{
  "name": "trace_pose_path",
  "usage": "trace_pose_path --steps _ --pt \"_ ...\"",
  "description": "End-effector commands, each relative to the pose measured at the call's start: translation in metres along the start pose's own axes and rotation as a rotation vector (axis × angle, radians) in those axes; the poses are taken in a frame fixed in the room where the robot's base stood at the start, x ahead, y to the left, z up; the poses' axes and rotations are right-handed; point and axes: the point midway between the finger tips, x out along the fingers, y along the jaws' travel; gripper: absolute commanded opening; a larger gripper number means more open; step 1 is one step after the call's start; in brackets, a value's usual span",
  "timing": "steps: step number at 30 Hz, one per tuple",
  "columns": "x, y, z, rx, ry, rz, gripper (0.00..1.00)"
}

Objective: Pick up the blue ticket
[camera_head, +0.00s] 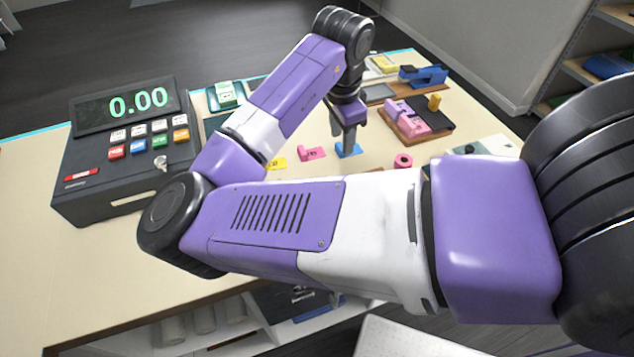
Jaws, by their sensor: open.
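The blue ticket (349,151) lies on the cream counter, a small blue piece partly covered by my gripper. My gripper (348,145) points down directly over it, with the fingertips at or just above the ticket. The jaws are open, though the gap between the fingers is hard to see from this angle. I cannot tell whether the fingers touch the ticket. A pink ticket (312,153) lies just left of it, and a yellow ticket (277,163) lies further left, partly behind my arm.
A cash register (122,150) reading 0.00 stands at the left. A pink roll (403,161) sits right of the ticket. Behind are a dark tray with pink blocks (408,120) and a blue stapler-like item (423,76). The counter's (60,270) front left is bare.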

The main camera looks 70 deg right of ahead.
Motion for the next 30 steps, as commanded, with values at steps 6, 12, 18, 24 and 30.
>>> trace_pose_path --steps 6,12,18,24,30 --pt "-0.001 0.027 0.029 0.059 -0.113 0.120 0.42" --pt "0.011 0.031 0.034 0.074 -0.126 0.130 0.42" --pt "0.029 0.034 0.038 0.072 -0.126 0.128 0.42" --pt "0.057 0.041 0.045 0.072 -0.124 0.127 0.42" --pt "0.073 0.042 0.047 0.073 -0.124 0.124 0.42"
